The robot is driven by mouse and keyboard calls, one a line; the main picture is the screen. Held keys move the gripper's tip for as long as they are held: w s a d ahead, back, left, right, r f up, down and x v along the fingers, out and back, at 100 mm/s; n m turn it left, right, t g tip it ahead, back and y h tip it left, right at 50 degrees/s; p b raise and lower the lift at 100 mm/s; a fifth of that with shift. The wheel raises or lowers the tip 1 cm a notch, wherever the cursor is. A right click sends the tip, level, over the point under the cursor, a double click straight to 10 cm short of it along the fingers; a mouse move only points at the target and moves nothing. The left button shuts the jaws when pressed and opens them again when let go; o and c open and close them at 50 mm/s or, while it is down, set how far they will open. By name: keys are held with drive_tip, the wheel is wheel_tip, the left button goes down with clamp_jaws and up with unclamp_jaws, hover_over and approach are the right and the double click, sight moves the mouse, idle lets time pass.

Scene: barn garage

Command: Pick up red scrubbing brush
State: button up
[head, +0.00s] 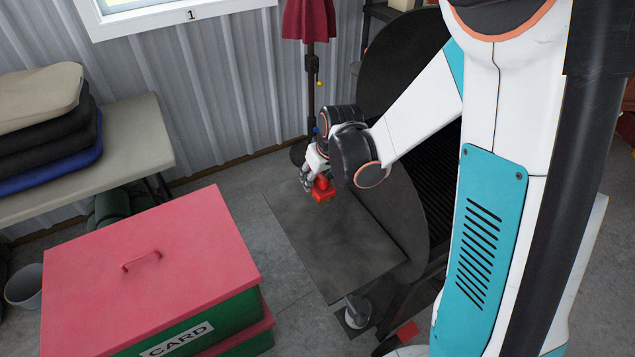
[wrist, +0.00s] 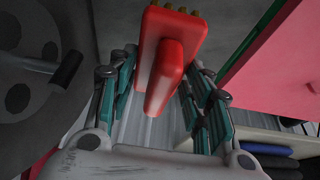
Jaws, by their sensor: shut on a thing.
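The red scrubbing brush (head: 322,188) is in my gripper (head: 316,178), above the far end of a dark grey table top in the head view. In the wrist view the brush (wrist: 170,55) shows its red body and raised handle, with yellowish bristle tips along its upper edge. My gripper's fingers (wrist: 160,95) stand on both sides of the handle and are shut on it. I cannot tell from the head view whether the brush is clear of the table top or touching it.
The dark grey table top (head: 335,245) is otherwise bare. A red-lidded green box (head: 150,260) stands at the front left. A bench (head: 130,150) with stacked cushions is at the left. A large dark round-ended object (head: 385,75) stands close beside my arm. A pole with red cloth (head: 308,20) stands behind.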

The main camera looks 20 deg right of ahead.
wheel_tip(320, 180, up, 14)
drive_tip(key=p, duration=0.4)
drive_tip(key=shift+r, duration=0.15)
